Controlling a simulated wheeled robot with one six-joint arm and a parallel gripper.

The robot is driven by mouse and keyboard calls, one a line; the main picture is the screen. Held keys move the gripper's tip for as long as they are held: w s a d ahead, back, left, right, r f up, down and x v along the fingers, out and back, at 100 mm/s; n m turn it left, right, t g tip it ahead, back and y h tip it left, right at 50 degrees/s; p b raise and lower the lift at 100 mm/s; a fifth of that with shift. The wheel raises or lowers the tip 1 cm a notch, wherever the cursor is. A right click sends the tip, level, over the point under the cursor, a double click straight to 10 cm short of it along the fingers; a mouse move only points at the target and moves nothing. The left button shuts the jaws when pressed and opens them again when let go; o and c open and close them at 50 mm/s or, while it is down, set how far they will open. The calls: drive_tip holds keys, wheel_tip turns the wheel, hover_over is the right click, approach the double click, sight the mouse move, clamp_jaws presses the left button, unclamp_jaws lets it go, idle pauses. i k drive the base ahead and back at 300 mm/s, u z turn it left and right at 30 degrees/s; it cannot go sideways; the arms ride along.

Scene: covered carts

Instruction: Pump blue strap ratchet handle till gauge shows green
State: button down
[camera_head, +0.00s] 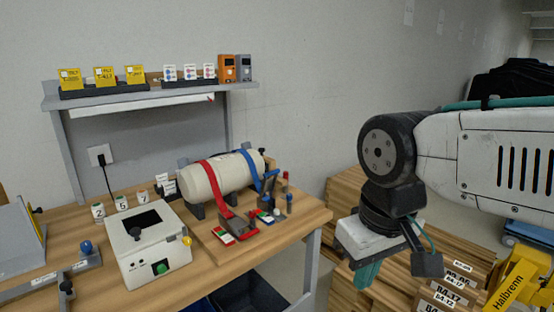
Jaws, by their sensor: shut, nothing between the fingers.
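A cream cylinder (219,178) lies on supports on the wooden bench. A red strap (212,183) and a blue strap (249,168) run over it. The blue strap leads down to a ratchet with a blue-grey handle (270,184) at the cylinder's right front. A small gauge block with green and red (265,216) sits below the blue strap; its reading is too small to tell. A similar block (224,236) sits below the red strap. My gripper (367,273) is shut and empty, pointing down to the right of the bench, well apart from the handle.
A white box with a dark screen and green button (147,246) stands left of the cylinder. A shelf (150,94) holds cards and two small devices. Stacked wood and boxes (455,290) lie at the lower right. Dark bins (248,293) sit under the bench.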

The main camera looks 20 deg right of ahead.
sight(269, 185)
drive_tip(key=z, duration=0.1)
drive_tip(key=i, duration=1.05)
drive_tip(key=u, duration=0.35)
